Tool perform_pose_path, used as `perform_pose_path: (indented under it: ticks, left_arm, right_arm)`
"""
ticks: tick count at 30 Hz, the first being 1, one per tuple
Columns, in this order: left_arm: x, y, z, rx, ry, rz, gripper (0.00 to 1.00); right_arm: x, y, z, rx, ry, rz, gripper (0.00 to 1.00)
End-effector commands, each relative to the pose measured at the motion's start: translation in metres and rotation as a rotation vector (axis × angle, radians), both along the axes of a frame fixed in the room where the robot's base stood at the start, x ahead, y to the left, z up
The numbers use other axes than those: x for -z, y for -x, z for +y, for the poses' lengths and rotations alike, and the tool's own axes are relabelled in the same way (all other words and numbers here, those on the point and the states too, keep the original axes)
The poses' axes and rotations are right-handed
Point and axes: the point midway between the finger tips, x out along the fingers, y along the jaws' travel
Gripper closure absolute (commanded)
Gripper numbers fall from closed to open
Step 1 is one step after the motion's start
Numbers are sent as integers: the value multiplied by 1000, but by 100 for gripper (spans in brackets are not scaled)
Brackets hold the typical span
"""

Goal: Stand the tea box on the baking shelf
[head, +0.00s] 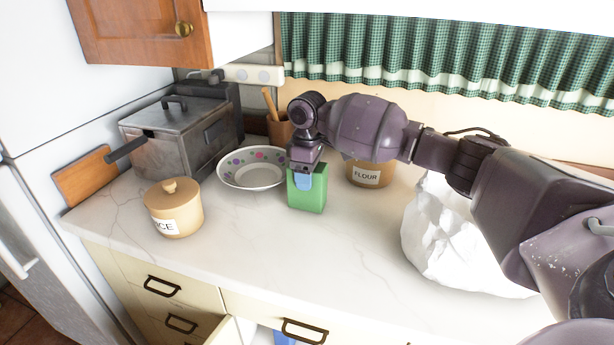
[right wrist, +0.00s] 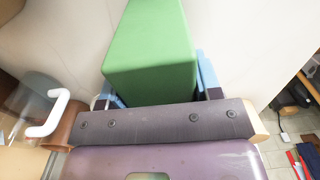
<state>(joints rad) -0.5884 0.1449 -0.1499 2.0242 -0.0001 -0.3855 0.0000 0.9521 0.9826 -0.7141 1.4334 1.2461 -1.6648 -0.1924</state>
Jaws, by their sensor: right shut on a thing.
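A plain green box (head: 306,196), which I take to be the tea box, is upright at the middle of the counter. My right gripper (head: 301,180) reaches down onto it from above, shut on its upper part. In the right wrist view the green box (right wrist: 150,50) sits between the blue fingers of the gripper (right wrist: 160,88). I cannot tell whether the box's bottom touches the counter. No label shows on it. I cannot make out a baking shelf in these views. My left gripper is not in view.
A spotted bowl (head: 252,168) is close left of the box, and a flour canister (head: 368,174) is behind right. A lidded canister (head: 173,208), a metal fryer (head: 178,135) and a crumpled white bag (head: 450,240) also occupy the counter (head: 270,255). Its front middle is clear.

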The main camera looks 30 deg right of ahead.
Motion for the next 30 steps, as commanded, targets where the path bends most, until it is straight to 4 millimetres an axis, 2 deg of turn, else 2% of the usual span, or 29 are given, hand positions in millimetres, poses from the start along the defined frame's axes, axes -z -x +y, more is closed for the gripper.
perform_pose_path:
  ticks: [12,13,17,26,30]
  left_arm:
    - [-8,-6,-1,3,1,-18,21]
    - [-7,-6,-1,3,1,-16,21]
    - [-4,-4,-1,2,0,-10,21]
    - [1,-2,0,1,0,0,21]
    - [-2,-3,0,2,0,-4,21]
  right_arm:
    - [4,0,0,1,0,-4,69]
    - [4,0,0,1,0,-4,37]
    - [4,0,0,0,0,-3,17]
    - [3,-1,0,0,0,-3,16]
    - [-8,-1,0,0,0,-4,16]
